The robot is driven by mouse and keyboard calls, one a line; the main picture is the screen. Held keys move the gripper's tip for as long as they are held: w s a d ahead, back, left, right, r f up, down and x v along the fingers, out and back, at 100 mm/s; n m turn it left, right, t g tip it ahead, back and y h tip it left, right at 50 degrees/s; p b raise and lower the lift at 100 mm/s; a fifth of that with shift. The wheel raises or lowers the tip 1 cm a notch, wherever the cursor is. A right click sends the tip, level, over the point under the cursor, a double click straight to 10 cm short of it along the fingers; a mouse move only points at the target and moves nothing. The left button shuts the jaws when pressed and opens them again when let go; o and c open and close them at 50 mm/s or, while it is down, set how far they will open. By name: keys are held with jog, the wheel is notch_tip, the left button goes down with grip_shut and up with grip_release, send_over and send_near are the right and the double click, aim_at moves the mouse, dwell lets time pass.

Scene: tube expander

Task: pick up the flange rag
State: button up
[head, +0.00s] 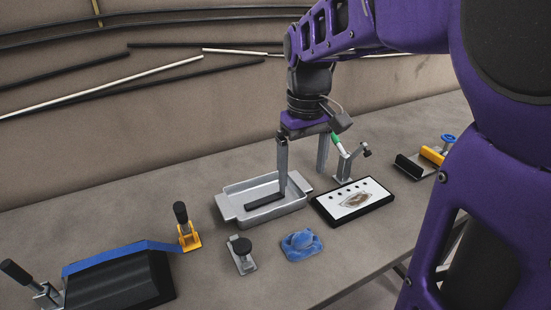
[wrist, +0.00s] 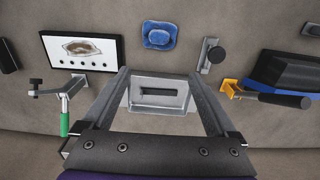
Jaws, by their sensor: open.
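The flange rag looks to be the crumpled blue cloth (head: 301,245) lying on the bench in front of the grey tray. It also shows at the top centre of the wrist view (wrist: 159,35), beyond the fingertips. My gripper (head: 302,187) points down over the tray, behind the cloth and apart from it. In the wrist view, my gripper (wrist: 160,72) has its two fingers wide apart with nothing held between them. The cloth is in full view.
The grey tray (head: 230,206) holds a dark bar. A black-framed board (head: 326,213) lies right of the cloth, with a green-handled clamp (head: 341,165) behind it. A black-knobbed metal piece (head: 242,256) sits close left. A yellow clamp (head: 188,238) and black block stand farther left.

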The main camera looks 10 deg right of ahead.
jog(key=b, duration=0.2)
send_over(302, 233)
jog(key=f, duration=1.2)
jog(key=shift+w+a+f, duration=0.15)
jog(key=shift+w+a, duration=0.2)
jog(key=shift+a, duration=0.05)
jog(key=shift+s+d+f+b, duration=0.15)
jog(key=shift+f+b, duration=0.15)
jog(key=shift+f, duration=0.6)
jog(key=shift+s+d+f+b, duration=0.15)
jog(key=shift+f+b, duration=0.1)
jog(key=shift+f, duration=0.6)
jog(key=shift+s+d+f+b, duration=0.15)
jog(key=shift+f+b, duration=0.15)
jog(key=shift+f, duration=0.6)
jog(key=shift+w, duration=0.1)
jog(key=shift+c, duration=0.3)
jog(key=c, duration=1.4)
